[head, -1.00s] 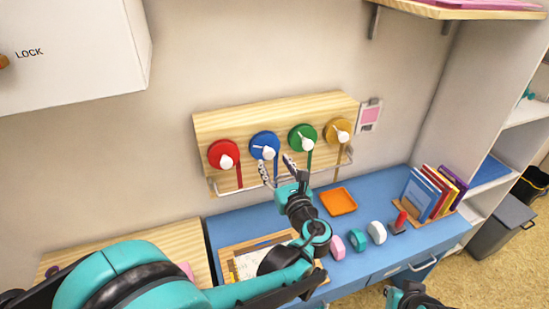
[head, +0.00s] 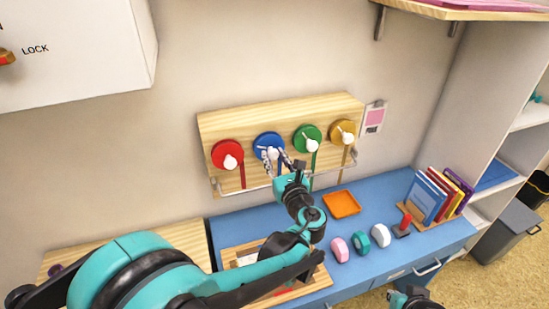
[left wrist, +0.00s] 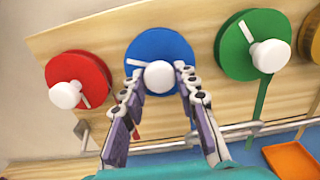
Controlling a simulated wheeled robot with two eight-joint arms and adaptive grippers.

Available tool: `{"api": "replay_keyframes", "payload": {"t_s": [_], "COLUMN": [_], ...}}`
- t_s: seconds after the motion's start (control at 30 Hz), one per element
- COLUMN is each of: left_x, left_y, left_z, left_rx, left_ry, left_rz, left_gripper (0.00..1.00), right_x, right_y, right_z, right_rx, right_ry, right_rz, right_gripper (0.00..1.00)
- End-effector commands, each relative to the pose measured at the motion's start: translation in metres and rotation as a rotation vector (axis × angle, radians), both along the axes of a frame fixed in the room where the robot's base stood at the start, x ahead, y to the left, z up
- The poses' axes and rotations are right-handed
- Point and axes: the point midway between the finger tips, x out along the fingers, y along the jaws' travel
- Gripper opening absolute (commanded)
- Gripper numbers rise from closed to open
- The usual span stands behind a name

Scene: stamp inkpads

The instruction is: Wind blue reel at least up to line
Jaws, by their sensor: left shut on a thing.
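The blue reel (head: 266,139) is mounted on the wooden board (head: 320,107), second from the left. It fills the upper middle of the left wrist view (left wrist: 160,45), with a white crank knob (left wrist: 159,77) at its lower middle. My left gripper (head: 274,156) is at this reel, its two fingers on either side of the knob and shut on it. The fingers and hand hide the area below the reel, so I cannot see its ribbon or a line clearly. My right gripper (head: 411,299) shows only partly at the bottom edge, and its jaws are unclear.
A red reel (head: 225,153) is left of the blue one; green (head: 307,136) and yellow (head: 342,130) reels are right. A metal rail (left wrist: 245,130) runs below them. The blue desk (head: 375,192) holds an orange tray (head: 342,204), stamps and books (head: 440,195).

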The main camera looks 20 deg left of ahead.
Motion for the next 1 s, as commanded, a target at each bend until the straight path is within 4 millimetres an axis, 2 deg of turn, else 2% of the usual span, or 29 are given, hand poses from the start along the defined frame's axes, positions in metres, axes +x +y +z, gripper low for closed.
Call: {"api": "replay_keyframes", "payload": {"t_s": [0.37,1.0], "left_x": [0.0001,0.0005], "left_y": [-0.0004,-0.0011], "left_z": [-0.0001,0.0002], "left_rx": [-0.118,-0.607], "left_ry": [-0.08,-0.41], "left_rz": [0.0,0.0], "left_gripper": [0.01,0.01], "right_x": [0.0,0.0001], "right_y": [0.0,0.0], "right_z": [-0.0006,-0.0018], "right_rx": [0.0,0.0], "right_ry": [0.0,0.0], "right_rz": [0.0,0.0], "right_gripper": [0.0,0.0]}}
